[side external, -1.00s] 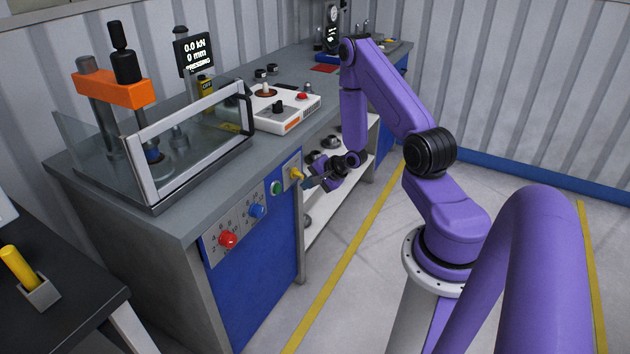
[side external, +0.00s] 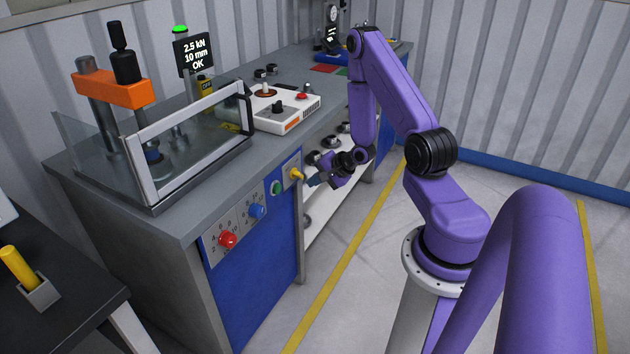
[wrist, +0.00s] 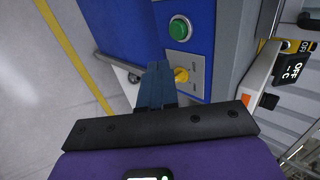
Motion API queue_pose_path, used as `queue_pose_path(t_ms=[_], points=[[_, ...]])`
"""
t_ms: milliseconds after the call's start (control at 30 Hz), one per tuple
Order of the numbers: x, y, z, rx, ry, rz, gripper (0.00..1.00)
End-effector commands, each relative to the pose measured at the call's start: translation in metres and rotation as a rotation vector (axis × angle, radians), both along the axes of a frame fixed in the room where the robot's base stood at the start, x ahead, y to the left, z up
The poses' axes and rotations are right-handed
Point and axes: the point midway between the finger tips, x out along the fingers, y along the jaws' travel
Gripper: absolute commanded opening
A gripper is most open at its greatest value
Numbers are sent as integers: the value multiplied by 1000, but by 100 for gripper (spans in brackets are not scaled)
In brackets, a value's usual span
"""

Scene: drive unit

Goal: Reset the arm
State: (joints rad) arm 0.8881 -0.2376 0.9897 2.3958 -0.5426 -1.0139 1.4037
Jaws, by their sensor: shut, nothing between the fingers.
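My gripper (side external: 314,181) is shut and empty in front of the bench's front panel. Its tips are just right of a yellow knob (side external: 297,174) in the side view, with a small gap. In the wrist view my closed fingers (wrist: 157,82) point at the panel beside the yellow knob (wrist: 181,75), partly overlapping it in the picture; I cannot tell the gap there. A green button (wrist: 180,29) is next to the knob. My purple arm reaches out from its base at the right.
A press with an orange head (side external: 112,88) stands behind a clear guard. The display (side external: 194,53) reads 2.5 kN, 10 mm, OK. Floor space (side external: 350,290) right of the bench is clear.

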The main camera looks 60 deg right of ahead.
Motion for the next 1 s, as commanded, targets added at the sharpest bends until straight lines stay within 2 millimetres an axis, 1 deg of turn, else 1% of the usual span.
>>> queue_pose_path(t_ms=[233, 367, 467, 500, 667, 767, 800, 867, 1000], points=[[2, 3, 2, -12, 6, 18, 0], [11, 20, 10, -84, 45, 128, 0], [21, 45, 22, -183, 95, 281, 0], [24, 57, 27, -229, 117, 352, 0], [28, 107, 52, -402, 190, 626, 0], [23, 139, 69, -500, 225, 793, 0], [19, 152, 76, -538, 237, 859, 0], [12, 171, 87, -593, 252, 960, 0], [-12, 213, 112, -711, 278, 1197, 0]])
